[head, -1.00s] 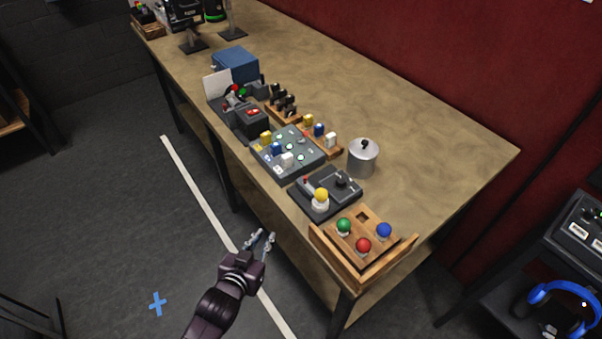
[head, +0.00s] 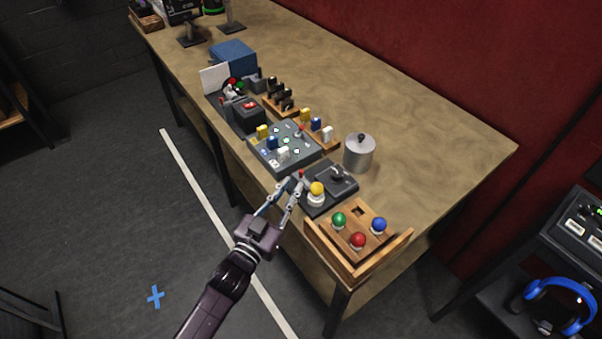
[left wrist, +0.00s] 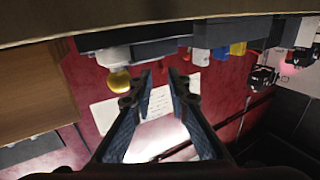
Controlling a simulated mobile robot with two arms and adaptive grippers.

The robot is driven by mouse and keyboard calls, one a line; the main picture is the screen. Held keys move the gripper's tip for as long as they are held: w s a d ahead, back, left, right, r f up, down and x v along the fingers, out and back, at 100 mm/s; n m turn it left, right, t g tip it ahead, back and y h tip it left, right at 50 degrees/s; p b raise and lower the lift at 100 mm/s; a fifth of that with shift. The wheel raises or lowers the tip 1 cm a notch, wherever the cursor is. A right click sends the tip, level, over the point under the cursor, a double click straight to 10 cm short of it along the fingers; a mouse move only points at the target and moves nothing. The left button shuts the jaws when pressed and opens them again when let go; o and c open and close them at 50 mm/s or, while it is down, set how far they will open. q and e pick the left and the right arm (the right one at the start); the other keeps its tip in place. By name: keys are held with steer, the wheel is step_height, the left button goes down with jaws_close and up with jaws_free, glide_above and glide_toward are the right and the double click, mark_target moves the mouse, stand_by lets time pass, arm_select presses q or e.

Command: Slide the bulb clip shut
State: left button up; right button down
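A dark base (head: 343,190) near the table's front edge carries a yellow bulb (head: 317,187) in a white socket, a small red knob (head: 301,173) and a grey lever-like part (head: 338,173). I cannot tell which part is the clip or how far it is shut. My left gripper (head: 295,184) is at the table edge, just left of the yellow bulb, its fingers apart with nothing between them. In the left wrist view, upside down, the yellow bulb (left wrist: 119,80) shows left of the open fingers (left wrist: 162,77). My right gripper is not in view.
A wooden tray (head: 333,257) with green, red and blue bulbs stands in front. A grey button panel (head: 270,157) lies behind the base, and a metal canister (head: 359,154) stands at its right. The table's right side (head: 430,140) is clear.

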mark_target(300, 174)
arm_select(q)
steer(key=b+x, duration=0.2)
steer(key=x, duration=0.3)
steer(key=shift+w+f, duration=0.15)
steer(key=shift+f, duration=0.05)
steer(key=shift+w+d+r, duration=0.1)
steer(key=shift+w+d, duration=0.2)
steer(key=shift+w, duration=0.25)
steer(key=shift+c, duration=0.7)
